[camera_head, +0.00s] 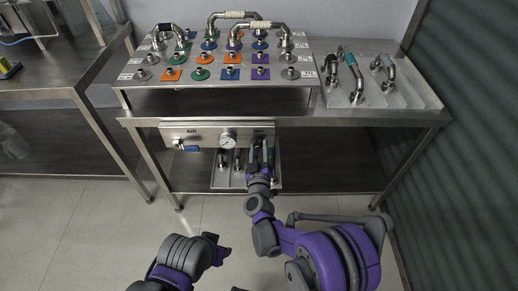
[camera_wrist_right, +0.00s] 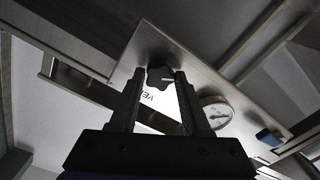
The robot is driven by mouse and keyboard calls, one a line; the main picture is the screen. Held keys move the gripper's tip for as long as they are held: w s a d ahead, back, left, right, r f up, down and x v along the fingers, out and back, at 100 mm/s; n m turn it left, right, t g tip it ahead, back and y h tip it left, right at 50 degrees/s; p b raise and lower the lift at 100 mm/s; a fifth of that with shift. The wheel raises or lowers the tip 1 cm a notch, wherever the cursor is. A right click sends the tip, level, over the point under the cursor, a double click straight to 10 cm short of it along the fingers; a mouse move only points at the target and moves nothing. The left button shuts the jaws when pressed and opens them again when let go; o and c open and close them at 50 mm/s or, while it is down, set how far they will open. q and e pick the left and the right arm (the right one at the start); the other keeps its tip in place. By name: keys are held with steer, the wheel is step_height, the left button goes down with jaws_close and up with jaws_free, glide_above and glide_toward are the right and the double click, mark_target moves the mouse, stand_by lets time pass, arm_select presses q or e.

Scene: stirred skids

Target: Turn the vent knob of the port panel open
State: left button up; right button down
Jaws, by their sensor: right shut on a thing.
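The port panel (camera_head: 205,132) is a steel front below the table top, marked AIR at its left. The vent knob (camera_wrist_right: 160,76) is dark and lobed, with a light mark on it, in the right wrist view. It sits between the fingertips of my right gripper (camera_wrist_right: 158,80), which is shut on it. Part of a label starting "VE" shows between the fingers. In the head view my right gripper (camera_head: 259,148) covers the panel's right part and hides the knob. My left gripper (camera_head: 220,247) hangs low, away from the panel; its jaw gap is unclear.
A round gauge (camera_head: 228,140) is mid-panel, with a blue-handled valve (camera_head: 188,149) to its left. A tray (camera_head: 222,184) with dark-ended parts lies below. The board (camera_head: 130,89) above carries fittings and bent pipes.

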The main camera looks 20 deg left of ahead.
stand_by(0.3)
steer(key=shift+c, duration=1.8)
jaws_free()
steer(key=v, duration=1)
steer(key=shift+s+p, duration=0.4)
steer(key=shift+p, duration=0.05)
steer(key=shift+d, duration=0.1)
